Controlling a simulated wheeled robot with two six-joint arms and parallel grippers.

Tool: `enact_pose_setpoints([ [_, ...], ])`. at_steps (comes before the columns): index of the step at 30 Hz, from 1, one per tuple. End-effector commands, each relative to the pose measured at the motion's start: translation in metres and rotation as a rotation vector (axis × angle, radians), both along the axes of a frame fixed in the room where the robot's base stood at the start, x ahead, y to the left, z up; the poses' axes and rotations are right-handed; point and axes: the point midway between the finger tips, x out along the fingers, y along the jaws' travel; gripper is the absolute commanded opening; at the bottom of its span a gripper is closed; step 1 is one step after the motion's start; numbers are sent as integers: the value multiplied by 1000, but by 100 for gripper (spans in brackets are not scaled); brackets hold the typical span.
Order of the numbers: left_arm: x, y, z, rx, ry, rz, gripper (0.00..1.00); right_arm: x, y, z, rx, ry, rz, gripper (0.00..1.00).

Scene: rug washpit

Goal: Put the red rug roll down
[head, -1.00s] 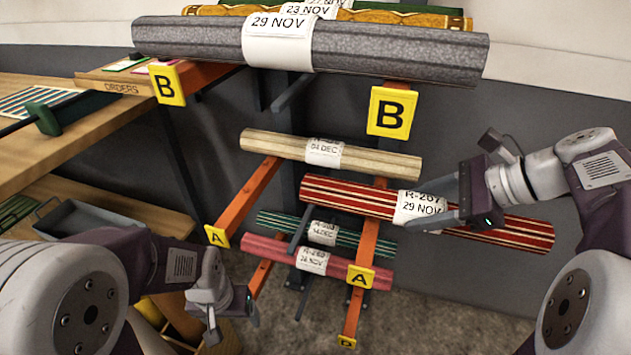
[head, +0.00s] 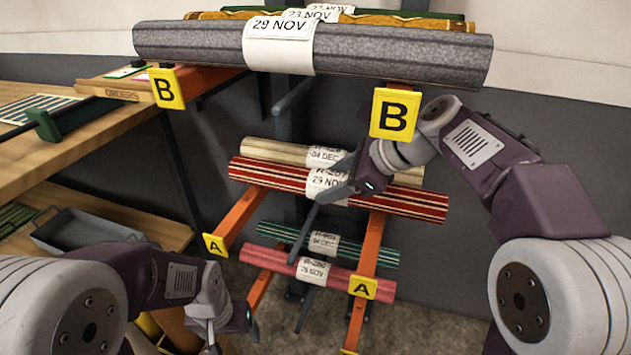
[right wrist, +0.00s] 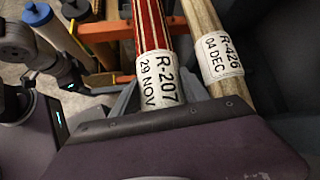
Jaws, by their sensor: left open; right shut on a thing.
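The red striped rug roll (head: 270,178) with label R-207, 29 NOV lies across both orange arms of level A, in front of the cream roll (head: 262,150). I cannot tell whether it touches the arms or hovers just above. The right wrist view shows the red roll (right wrist: 148,30) between the fingers, beside the cream roll (right wrist: 205,30) labelled R-426, 04 DEC. My left gripper (head: 228,330) is open and empty, low at the left.
A grey roll (head: 390,52) lies above on the level B arms, close over my right arm. A green roll (head: 275,232) and a pink roll (head: 265,257) lie lower down. A wooden bench (head: 110,122) stands at the left. Yellow A and B plates mark the arm ends.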

Motion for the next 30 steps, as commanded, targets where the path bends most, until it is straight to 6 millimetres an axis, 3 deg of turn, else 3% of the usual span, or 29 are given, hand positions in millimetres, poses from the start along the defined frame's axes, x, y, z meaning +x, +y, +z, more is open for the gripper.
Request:
enact_pose_setpoints([
  [2,0,0,1,0,0,0,79,1,2,1,1,-3,1,0],
  [8,0,0,8,0,0,0,79,19,35,3,1,-2,5,0],
  [10,0,0,-11,0,-1,0,79,21,35,-14,1,-3,0,0],
  [12,0,0,-17,0,1,0,79,20,34,-17,1,-3,-1,0],
  [24,0,0,-16,0,0,0,79,20,34,-17,1,-2,-1,0],
  [25,0,0,-15,0,0,0,79,20,34,-18,-1,0,-1,58],
  [27,0,0,-15,0,0,0,79,20,34,-17,0,-1,-1,75],
  [30,0,0,-15,0,0,0,79,20,34,-17,0,-1,-1,75],
])
